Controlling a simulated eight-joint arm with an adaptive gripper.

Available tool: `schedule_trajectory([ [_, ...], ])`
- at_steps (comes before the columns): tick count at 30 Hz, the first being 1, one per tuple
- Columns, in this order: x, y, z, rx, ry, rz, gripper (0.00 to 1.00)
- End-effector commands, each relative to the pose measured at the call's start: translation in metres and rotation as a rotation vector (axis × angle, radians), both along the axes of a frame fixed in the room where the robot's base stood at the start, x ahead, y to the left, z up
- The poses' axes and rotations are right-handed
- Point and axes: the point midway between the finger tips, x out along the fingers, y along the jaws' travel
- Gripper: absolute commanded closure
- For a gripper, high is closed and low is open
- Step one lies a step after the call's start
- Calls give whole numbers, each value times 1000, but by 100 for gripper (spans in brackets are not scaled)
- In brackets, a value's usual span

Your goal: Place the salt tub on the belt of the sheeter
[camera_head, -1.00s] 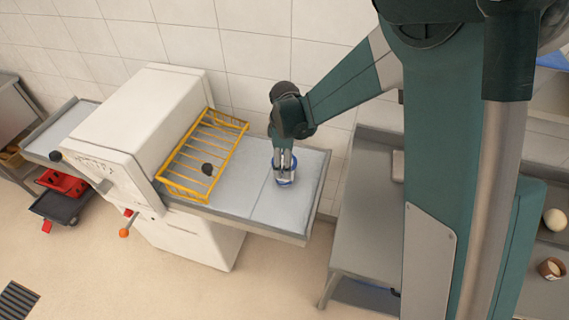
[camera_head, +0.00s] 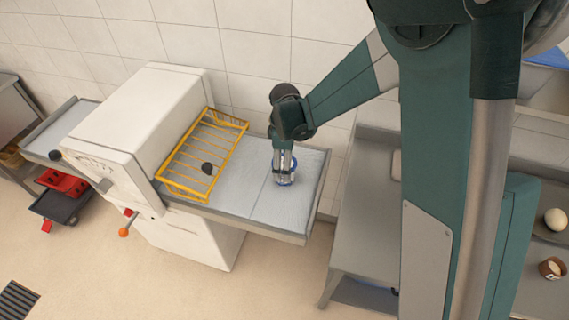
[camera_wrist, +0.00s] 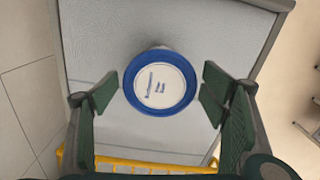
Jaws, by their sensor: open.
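The salt tub (camera_wrist: 160,84) is round, with a white labelled lid and a blue rim. It stands upright on the belt (camera_head: 296,200) of the sheeter (camera_head: 135,115), on the right-hand side. In the head view the tub (camera_head: 286,181) is partly hidden behind my fingers. My gripper (camera_head: 284,168) points down over the tub. In the wrist view my gripper (camera_wrist: 160,95) is open, with one finger pad on each side of the tub and a visible gap at both sides.
A grey bench (camera_head: 365,220) stands to the right of the sheeter. The wall is close behind the belt.

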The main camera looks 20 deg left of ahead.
Motion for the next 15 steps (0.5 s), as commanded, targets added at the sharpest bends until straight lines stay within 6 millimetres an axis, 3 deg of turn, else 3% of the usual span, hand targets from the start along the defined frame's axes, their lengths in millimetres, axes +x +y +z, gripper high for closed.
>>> schedule_trajectory([
  [8,0,0,3,0,0,0,28],
  [15,0,0,21,0,0,0,28],
])
